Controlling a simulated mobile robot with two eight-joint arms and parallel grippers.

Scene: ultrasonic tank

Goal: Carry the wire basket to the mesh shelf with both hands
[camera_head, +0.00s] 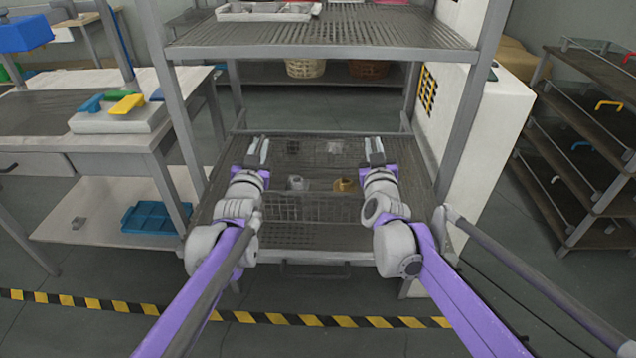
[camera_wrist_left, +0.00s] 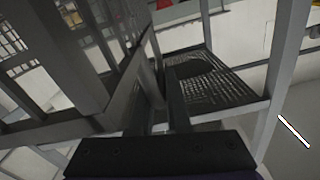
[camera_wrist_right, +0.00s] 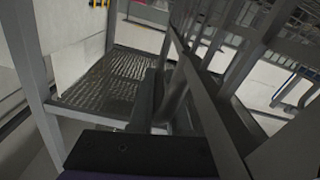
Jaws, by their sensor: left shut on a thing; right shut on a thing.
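The wire basket (camera_head: 310,207) is a grey mesh box held level between my two grippers, over the lower mesh shelf (camera_head: 275,243) of the rack. A silver part (camera_head: 297,183) and a gold-coloured part (camera_head: 345,185) show inside it. My left gripper (camera_head: 258,152) is shut on the basket's left side, and my right gripper (camera_head: 374,152) is shut on its right side. The basket's bars also fill the left of the left wrist view (camera_wrist_left: 75,95) and the right of the right wrist view (camera_wrist_right: 212,115). I cannot tell if its bottom touches the shelf.
The rack's upper shelf (camera_head: 320,30) holds a white tray (camera_head: 268,11). Rack posts (camera_head: 180,125) stand on both sides, with a white cabinet (camera_head: 480,150) at right. A table (camera_head: 60,140) stands left. Striped floor tape (camera_head: 250,317) runs in front.

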